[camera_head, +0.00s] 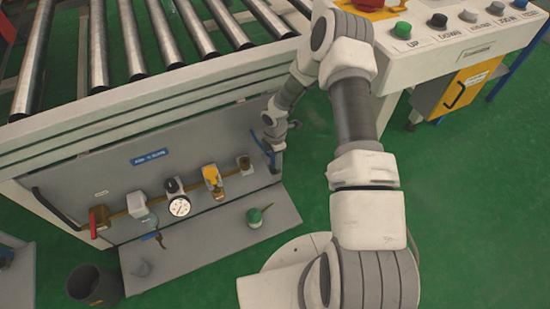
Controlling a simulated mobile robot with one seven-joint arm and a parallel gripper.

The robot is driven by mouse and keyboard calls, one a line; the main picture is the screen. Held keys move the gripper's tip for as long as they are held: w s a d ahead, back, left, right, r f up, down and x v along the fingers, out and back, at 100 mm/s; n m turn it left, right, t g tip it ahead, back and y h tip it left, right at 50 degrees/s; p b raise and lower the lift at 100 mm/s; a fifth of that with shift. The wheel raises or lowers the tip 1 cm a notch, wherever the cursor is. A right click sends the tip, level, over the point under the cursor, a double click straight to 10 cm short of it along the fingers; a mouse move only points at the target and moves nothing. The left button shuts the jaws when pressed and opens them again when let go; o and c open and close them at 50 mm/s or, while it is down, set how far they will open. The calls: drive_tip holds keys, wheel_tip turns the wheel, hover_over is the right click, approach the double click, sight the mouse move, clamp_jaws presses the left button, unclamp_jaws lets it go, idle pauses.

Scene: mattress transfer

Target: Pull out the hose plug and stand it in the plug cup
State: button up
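A panel (120,195) under the roller conveyor carries a row of air-line fittings. A brass fitting (244,163) is at the right end of the row. A short blue hose (262,150) curves down beside the panel's right end. My gripper (277,146) is at this right end, close to the hose. Its fingers are small and partly hidden, so I cannot tell if they are open or touch the hose. The hose plug itself is not clearly seen. A dark open cup (78,287) with a yellow label stands at the lower left; I cannot tell if it is the plug cup.
A red-handled valve (99,220), a gauge (179,206) and a yellow unit (213,180) stick out from the panel. A green-topped can (254,217) stands on the grey ledge (215,242). A button console (455,45) is at the upper right. Green floor is clear at right.

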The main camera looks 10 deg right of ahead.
drive_tip(key=o, duration=0.4)
wheel_tip(320, 180, up, 18)
drive_tip(key=p, duration=0.6)
drive_tip(key=shift+f, duration=0.25)
